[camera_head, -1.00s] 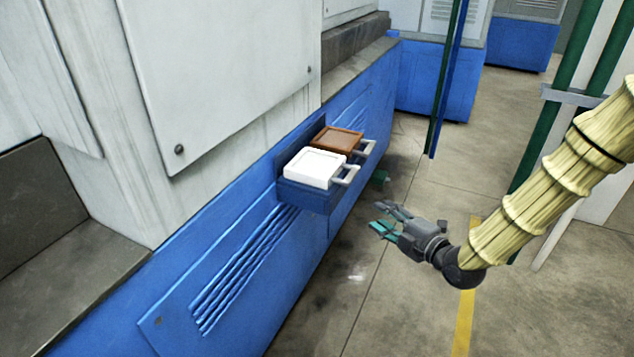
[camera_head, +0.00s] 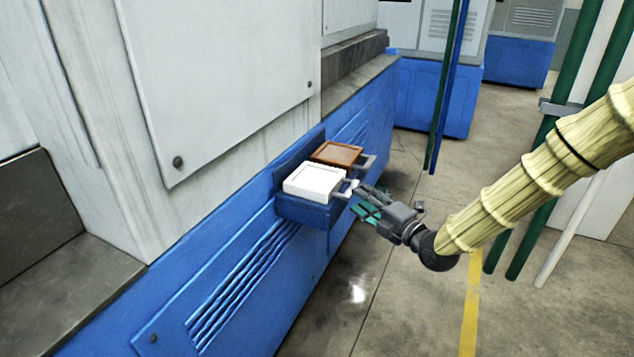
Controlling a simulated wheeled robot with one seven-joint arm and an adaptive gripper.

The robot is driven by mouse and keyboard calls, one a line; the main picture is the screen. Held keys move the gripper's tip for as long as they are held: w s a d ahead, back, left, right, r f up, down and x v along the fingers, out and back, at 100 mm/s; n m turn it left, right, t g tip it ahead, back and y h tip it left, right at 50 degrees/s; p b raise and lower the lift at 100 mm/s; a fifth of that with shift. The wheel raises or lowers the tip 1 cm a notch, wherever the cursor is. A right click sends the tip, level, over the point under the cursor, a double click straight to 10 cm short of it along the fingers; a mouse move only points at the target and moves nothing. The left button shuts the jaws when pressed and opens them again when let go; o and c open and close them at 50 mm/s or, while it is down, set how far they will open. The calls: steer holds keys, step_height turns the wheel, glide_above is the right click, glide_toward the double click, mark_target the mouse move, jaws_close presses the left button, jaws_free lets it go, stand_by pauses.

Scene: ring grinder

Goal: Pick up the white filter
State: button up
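The white filter (camera_head: 313,182) is a square white block with a handle (camera_head: 346,188) on its right side. It sits in a blue holder (camera_head: 302,212) on the side of the machine. My gripper (camera_head: 362,200) is at the right of the white filter, with its fingertips at or very close to the handle. Its fingers look spread apart, with teal pads showing. The fingers partly cover the handle, and I cannot tell whether they touch it.
A brown filter (camera_head: 337,153) with its own handle sits right behind the white one in the holder. The machine's blue side wall (camera_head: 235,290) runs along the left. Green and blue poles (camera_head: 447,90) stand farther back. Open concrete floor (camera_head: 410,310) lies at the right.

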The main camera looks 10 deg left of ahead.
steer(key=x, duration=0.4)
steer(key=shift+f, duration=0.1)
jaws_close()
